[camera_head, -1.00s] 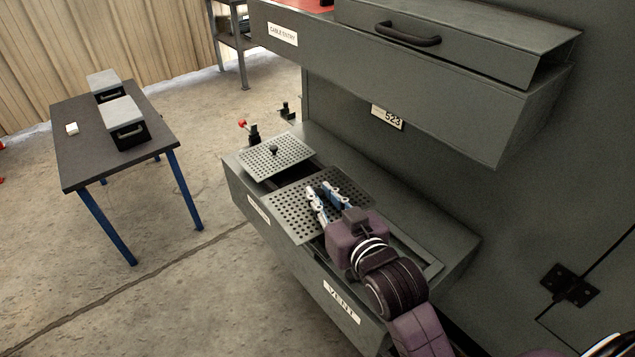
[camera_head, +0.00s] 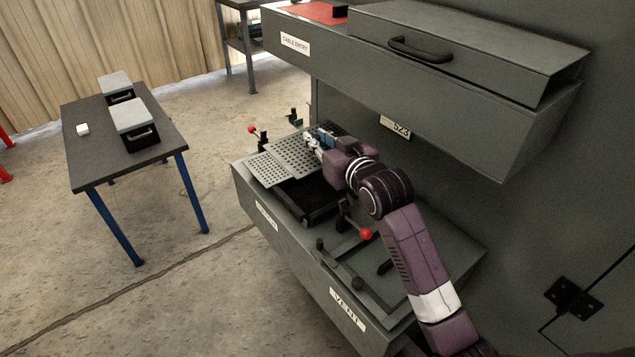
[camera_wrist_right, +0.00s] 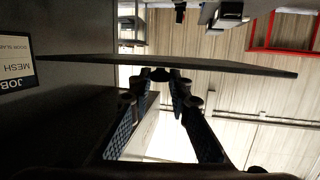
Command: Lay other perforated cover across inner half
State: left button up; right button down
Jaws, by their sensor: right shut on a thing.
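My right gripper (camera_head: 318,143) is shut on the perforated cover (camera_head: 293,154), a thin grey plate with rows of holes. The cover is over the far-left part of the lower ledge of the cabinet. In the right wrist view the cover (camera_wrist_right: 200,65) shows edge-on, with the fingers (camera_wrist_right: 160,76) closed at its middle. Perforated surface also shows lower left; I cannot tell how much is the other cover, which the held one overlaps in view. The dark open recess (camera_head: 308,200) is uncovered nearer me. My left gripper is out of view.
Another red-knobbed clamp (camera_head: 252,130) is at the far end. The upper box (camera_head: 420,90) overhangs behind. A side table (camera_head: 90,160) stands left.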

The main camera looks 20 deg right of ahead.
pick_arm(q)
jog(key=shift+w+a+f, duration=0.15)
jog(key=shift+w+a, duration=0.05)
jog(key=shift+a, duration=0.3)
pick_arm(e)
jog(key=shift+f, duration=6.2)
